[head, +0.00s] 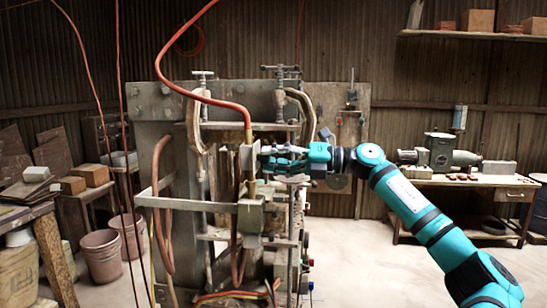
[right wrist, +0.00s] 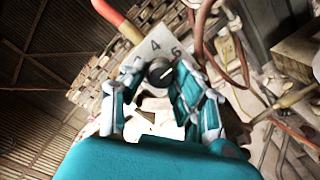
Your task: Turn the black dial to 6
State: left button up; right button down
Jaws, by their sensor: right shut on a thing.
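The black dial (right wrist: 159,72) shows in the right wrist view on a pale plate (right wrist: 147,50) with the numbers 4 and 6 readable. A light mark on the dial's face seems to point up and right, towards the 6; it is too small to tell if it lines up exactly. My right gripper (right wrist: 150,88) is shut on the dial, one finger on each side. In the head view my right gripper (head: 272,158) reaches the press (head: 240,215) from the right at the upright grey box (head: 249,160); the dial is hidden there. My left gripper is not in view.
A red hose (head: 215,100) arches down to the box, and clamps (head: 305,105) stand above my gripper. A workbench (head: 465,180) with a grinder stands at the right. Buckets (head: 100,255) stand at the left.

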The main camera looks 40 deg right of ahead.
dwell(0.4)
jog(key=c, duration=1)
grip_release()
jog(key=shift+d, duration=0.15)
jog(key=shift+v, duration=5.95)
jog(key=shift+s, duration=0.1)
